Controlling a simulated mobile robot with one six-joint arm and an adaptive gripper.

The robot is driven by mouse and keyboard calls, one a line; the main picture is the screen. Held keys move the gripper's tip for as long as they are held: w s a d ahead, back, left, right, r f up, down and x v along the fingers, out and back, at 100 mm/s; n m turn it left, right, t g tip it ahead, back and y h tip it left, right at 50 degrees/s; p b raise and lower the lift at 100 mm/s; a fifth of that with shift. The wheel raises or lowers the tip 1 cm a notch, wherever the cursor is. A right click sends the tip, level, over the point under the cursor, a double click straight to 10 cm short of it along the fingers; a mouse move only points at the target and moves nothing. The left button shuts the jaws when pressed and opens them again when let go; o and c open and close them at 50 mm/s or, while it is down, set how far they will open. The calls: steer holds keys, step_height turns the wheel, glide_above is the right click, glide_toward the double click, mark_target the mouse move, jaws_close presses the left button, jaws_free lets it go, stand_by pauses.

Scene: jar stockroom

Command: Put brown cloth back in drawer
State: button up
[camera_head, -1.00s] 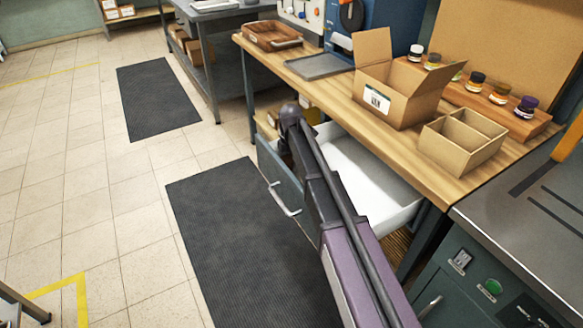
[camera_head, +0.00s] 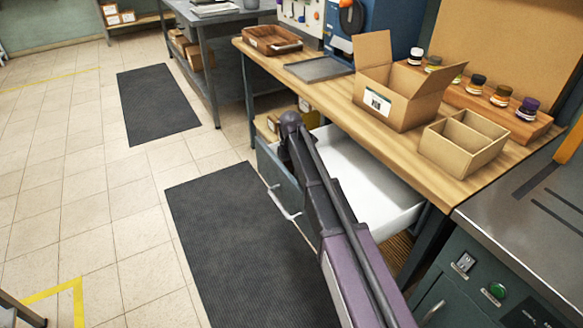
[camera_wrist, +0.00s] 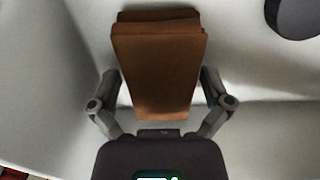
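The open drawer shows in the camera_head view as a white tray (camera_head: 375,182) with a grey-green front, pulled out under the wooden bench. My arm reaches over it and hides part of it; my gripper itself is hidden there. In the camera_wrist view, my gripper (camera_wrist: 160,82) has one finger at each side of the folded brown cloth (camera_wrist: 158,65). The fingers appear to touch its side edges and hold it. Pale drawer walls (camera_wrist: 55,75) surround the cloth in that view. I cannot tell whether the cloth rests on the drawer floor.
On the bench (camera_head: 330,88) stand an open cardboard box (camera_head: 395,105), a divided carton (camera_head: 462,140), a wooden tray (camera_head: 270,38) and several jars on a rack (camera_head: 490,105). A dark round thing (camera_wrist: 295,15) shows at upper right in the wrist view. The dark floor mat (camera_head: 235,240) is clear.

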mark_target(291, 165)
steer(key=shift+r, duration=0.15)
step_height(291, 165, up, 12)
steer(key=p, duration=1.2)
stand_by(0.4)
stand_by(0.7)
steer(key=s+d+m, duration=2.3)
steer(key=s+m, duration=0.1)
steer(key=s, duration=0.2)
steer(key=shift+m, duration=0.4)
steer(key=shift+d, duration=0.1)
